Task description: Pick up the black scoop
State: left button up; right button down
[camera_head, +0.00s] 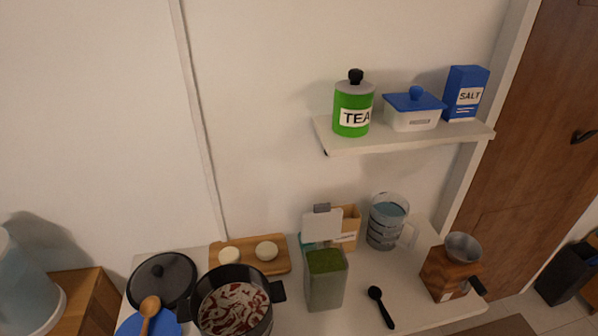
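The black scoop (381,307) lies flat on the white counter, in the head view at the lower middle right. Its round bowl points up and to the left in the picture, and its handle runs down and to the right. It lies in the open between the green-filled container and the wooden grinder, touching neither. Neither of my grippers shows in this view.
A clear container (325,286) with green contents and a raised lid stands left of the scoop; a wooden grinder (450,272) stands right. Behind is a measuring jug (383,222). A pot (232,304) stands further left. A shelf (400,138) hangs above. Counter around the scoop is clear.

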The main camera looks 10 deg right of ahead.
aim_at(375, 293)
jog(key=k+z, duration=0.15)
jog(key=z, duration=0.8)
jog(key=u, duration=1.2)
jog(key=z, duration=1.2)
